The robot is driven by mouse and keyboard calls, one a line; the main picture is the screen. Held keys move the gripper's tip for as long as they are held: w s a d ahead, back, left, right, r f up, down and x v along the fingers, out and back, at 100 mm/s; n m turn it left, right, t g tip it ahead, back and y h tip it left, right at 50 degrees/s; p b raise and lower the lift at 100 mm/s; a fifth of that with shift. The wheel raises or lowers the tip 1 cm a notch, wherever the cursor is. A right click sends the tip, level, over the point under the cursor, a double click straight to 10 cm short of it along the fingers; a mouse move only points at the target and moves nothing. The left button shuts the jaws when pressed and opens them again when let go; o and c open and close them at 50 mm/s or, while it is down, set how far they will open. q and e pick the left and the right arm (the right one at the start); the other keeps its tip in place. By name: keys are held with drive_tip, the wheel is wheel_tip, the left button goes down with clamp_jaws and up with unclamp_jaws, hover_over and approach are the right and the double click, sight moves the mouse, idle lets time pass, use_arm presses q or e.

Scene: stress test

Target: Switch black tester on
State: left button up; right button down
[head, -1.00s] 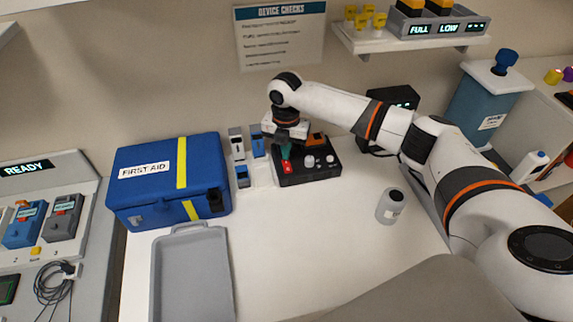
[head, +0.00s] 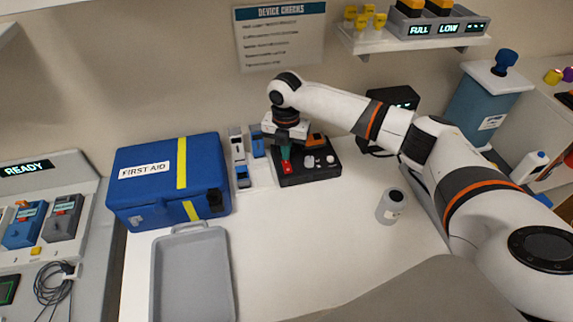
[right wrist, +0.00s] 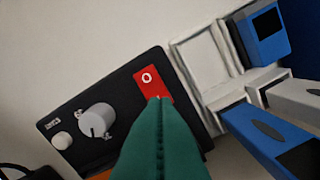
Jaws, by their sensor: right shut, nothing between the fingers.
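The black tester (head: 322,176) stands on the white bench against the back wall. It has a red switch (head: 286,167) at its left front and pale round knobs on top. In the right wrist view, the red switch (right wrist: 145,78) shows a white O at its far end. My right gripper (head: 286,157) is above the tester, its green fingers shut and empty. In the right wrist view, the fingertips (right wrist: 159,101) overlap the near end of the switch and hide it. I cannot tell if they touch it. My left gripper is not in view.
Blue and grey small devices (head: 257,146) stand in a white holder just left of the tester. A blue first aid box (head: 150,190), a grey tray (head: 192,275) and a grey cylinder (head: 388,212) are on the bench. The middle of the bench is clear.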

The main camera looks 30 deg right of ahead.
sight(286, 163)
drive_tip(key=shift+f+b, duration=0.35)
drive_tip(key=shift+f, duration=0.65)
idle(0.9)
drive_tip(key=shift+r, duration=0.1)
wheel_tip(286, 163, up, 7)
drive_tip(key=p, duration=0.7)
drive_tip(key=shift+p, duration=0.3)
drive_tip(key=shift+s, duration=0.1)
